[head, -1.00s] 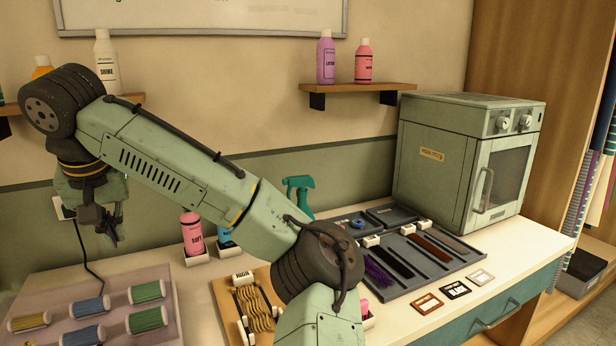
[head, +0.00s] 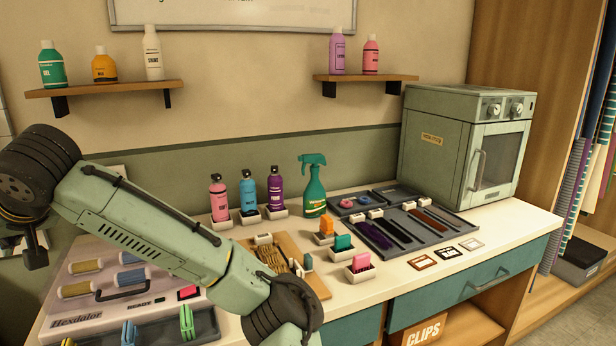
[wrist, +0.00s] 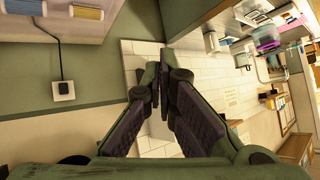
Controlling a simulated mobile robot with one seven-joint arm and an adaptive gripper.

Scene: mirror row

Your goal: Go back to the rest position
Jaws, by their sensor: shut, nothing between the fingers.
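My gripper (wrist: 160,75) shows in the wrist view with its dark-padded fingers together at the tips and nothing between them. In the head view my arm reaches to the left edge of the picture, over the left end of the counter (head: 345,292). The gripper itself is mostly cut off or hidden there.
Below my arm is a hair-roller case (head: 82,318) with several rollers. Bottles, a green spray bottle (head: 314,190) and a dark tray (head: 445,228) stand along the counter. A green cabinet (head: 436,140) is at the back right. A shelf (head: 120,89) with bottles hangs above my arm.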

